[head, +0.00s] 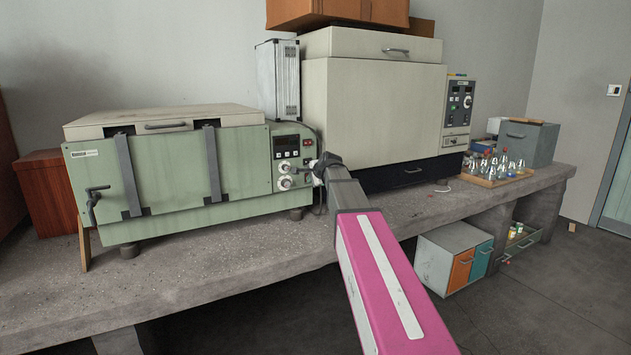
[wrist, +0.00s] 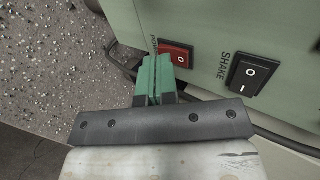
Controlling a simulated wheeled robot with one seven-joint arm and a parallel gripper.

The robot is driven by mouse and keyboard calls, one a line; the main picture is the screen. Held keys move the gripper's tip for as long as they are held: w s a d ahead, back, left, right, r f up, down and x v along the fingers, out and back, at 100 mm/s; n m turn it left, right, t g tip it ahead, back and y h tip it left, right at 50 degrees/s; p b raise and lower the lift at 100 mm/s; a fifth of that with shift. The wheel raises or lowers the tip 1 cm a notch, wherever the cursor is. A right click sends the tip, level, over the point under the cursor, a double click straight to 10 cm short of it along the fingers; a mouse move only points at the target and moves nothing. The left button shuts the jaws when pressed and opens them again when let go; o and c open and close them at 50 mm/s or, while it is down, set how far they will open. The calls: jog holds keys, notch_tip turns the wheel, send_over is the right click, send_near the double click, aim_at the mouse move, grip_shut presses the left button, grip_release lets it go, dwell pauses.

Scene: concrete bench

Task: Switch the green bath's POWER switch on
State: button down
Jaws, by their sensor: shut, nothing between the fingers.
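The green bath (head: 165,172) stands on the left of the bench, with a control panel at its right end. In the wrist view, the red POWER switch (wrist: 184,57) is on the bath's green face (wrist: 205,20), with a "0" mark visible on it. Its lower-left part is hidden behind the fingers, and I cannot tell which way the rocker is pressed. My gripper (wrist: 153,62) is shut and empty, its green fingertips right at the switch's left edge; I cannot tell if they touch. In the head view my gripper (head: 324,164) is at the bath's right end.
A black SHAKE switch (wrist: 248,75) sits to the right of the POWER switch. A dark cable (wrist: 262,134) runs below. A large beige oven (head: 370,110) stands right of the bath. A tray of glassware (head: 493,182) is farther right. The bench front (head: 215,255) is clear.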

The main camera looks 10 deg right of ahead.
jog(key=shift+w+a, duration=0.1)
jog(key=shift+w, duration=0.05)
jog(key=shift+w+f, duration=0.1)
jog(key=shift+w, duration=0.05)
dwell(0.4)
jog(key=shift+w+r, duration=0.1)
jog(key=shift+r, duration=0.8)
